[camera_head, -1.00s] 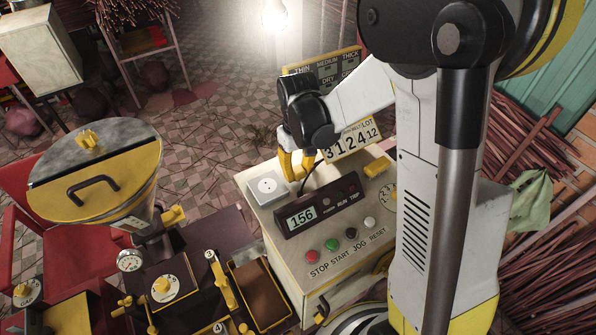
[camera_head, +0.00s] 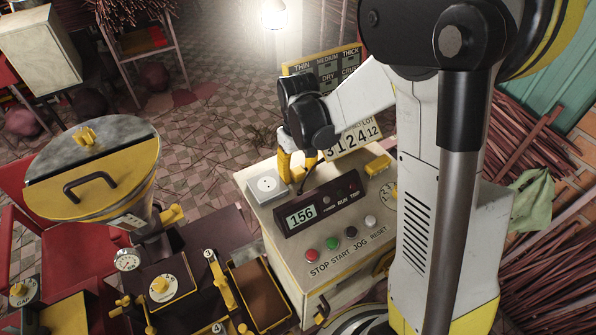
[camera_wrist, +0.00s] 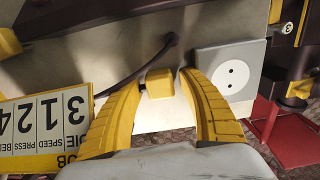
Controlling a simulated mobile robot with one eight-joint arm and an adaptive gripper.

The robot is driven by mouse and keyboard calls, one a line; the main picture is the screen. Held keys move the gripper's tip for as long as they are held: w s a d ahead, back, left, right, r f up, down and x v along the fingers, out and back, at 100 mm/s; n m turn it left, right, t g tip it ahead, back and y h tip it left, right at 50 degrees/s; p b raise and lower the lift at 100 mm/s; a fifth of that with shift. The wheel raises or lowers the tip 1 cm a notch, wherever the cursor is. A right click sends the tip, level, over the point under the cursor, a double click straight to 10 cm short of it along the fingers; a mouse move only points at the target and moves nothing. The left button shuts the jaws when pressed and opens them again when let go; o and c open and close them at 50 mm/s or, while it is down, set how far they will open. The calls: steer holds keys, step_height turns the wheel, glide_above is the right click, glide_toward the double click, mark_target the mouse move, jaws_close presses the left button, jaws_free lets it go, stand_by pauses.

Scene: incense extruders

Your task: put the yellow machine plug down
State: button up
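The yellow plug (camera_wrist: 159,83) is a small block on the pale top of the machine cabinet (camera_head: 262,214), beside the grey two-hole socket (camera_head: 266,186). The socket also shows in the wrist view (camera_wrist: 232,77), to the right of the plug. My gripper (camera_head: 297,168) is over the back of the cabinet top, behind the display box. In the wrist view my gripper (camera_wrist: 160,82) has its two yellow fingers spread, one on each side of the plug, with narrow gaps showing. The dark cable (camera_wrist: 138,70) lies close by; its join to the plug is unclear.
The display box (camera_head: 322,204) reading 156 stands in front of my gripper. The number board (camera_head: 352,138) stands behind it. A yellow block (camera_head: 377,165) sits at the right of the cabinet top. A yellow hopper (camera_head: 95,180) stands to the left.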

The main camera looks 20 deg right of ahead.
mark_target(298, 170)
step_height(298, 170, up, 12)
steer(key=p, duration=0.3)
steer(key=s+r+m+t, duration=0.1)
steer(key=s+r+t, duration=0.2)
steer(key=s, duration=0.4)
steer(key=s+r+m+t, duration=0.1)
steer(key=s+r+t, duration=0.3)
steer(key=s, duration=0.4)
steer(key=shift+r, duration=0.35)
